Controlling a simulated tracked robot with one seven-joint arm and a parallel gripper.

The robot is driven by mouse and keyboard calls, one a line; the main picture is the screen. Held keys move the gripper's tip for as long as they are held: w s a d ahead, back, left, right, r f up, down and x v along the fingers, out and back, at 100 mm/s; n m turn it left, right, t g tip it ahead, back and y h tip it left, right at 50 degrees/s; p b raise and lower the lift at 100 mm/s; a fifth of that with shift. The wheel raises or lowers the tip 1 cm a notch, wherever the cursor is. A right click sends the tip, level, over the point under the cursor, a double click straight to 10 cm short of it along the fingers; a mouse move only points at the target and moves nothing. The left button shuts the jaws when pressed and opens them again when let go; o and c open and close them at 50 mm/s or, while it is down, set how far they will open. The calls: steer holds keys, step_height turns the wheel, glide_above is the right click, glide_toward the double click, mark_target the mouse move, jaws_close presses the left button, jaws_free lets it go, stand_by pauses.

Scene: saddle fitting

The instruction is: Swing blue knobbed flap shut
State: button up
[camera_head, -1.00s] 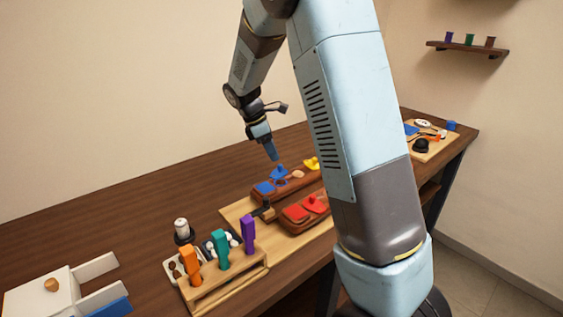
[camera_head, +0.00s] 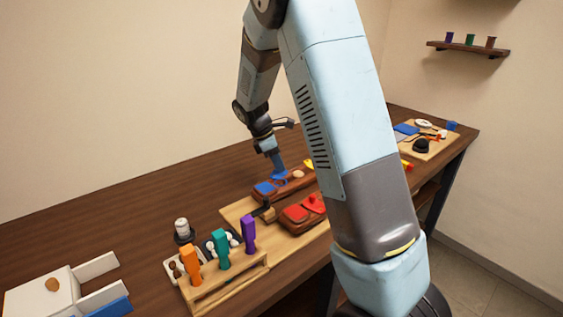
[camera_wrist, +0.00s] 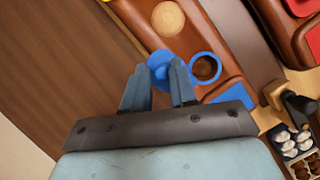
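The blue knobbed flap (camera_wrist: 160,66) is a round blue piece with a knob. In the wrist view it lies just left of a blue ring (camera_wrist: 218,67) around a dark round hole, so the hole is uncovered. Both are on a brown leather-like block (camera_wrist: 222,25). My gripper (camera_wrist: 160,76) is open, with its two fingertips apart on either side of the knob. I cannot tell whether they touch it. In the head view my gripper (camera_head: 280,168) is down at this block and hides part of the blue flap.
A blue square patch (camera_head: 265,187) and a pale round disc (camera_head: 298,174) sit on the same block. A second block with red pieces (camera_head: 296,212) lies in front. Orange, teal and purple pegs (camera_head: 248,234) stand in a wooden rack at the front.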

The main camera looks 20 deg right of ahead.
jaws_close()
steer(key=shift+d+r, duration=0.1)
steer(key=shift+d, duration=0.25)
steer(key=shift+w+a, duration=0.15)
steer(key=shift+a, duration=0.15)
steer(key=shift+m, duration=0.9)
steer(key=shift+s+d+g, duration=0.1)
steer(key=shift+s+g, duration=0.15)
steer(key=shift+g, duration=0.05)
stand_by(0.4)
